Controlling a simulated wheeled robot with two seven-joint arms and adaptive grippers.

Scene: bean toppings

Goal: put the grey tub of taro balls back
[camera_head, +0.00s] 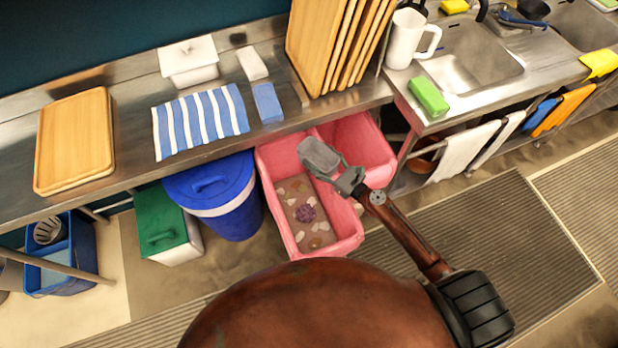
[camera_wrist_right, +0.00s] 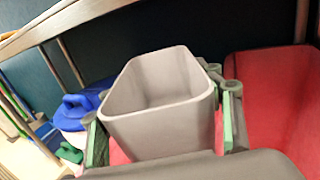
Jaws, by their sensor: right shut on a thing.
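The grey tub (camera_head: 318,157) is held in the air over the pink two-part bin (camera_head: 262,165), near its middle divider. In the right wrist view the tub (camera_wrist_right: 155,128) shows its open top, and the part of its inside that I can see looks bare; its bottom is hidden. My right gripper (camera_head: 345,180) is shut on the tub, with its green-padded fingers on either side of it in the wrist view. No taro balls can be made out in the tub. My left gripper is not in view.
Scraps (camera_head: 305,212) lie in the bin's left part. A blue lidded bin (camera_head: 215,195) and a green-lidded box (camera_head: 165,230) stand to its left. Above is a steel counter (camera_head: 130,150) with a wooden tray (camera_head: 75,140), striped cloth (camera_head: 200,122) and upright boards (camera_head: 320,45).

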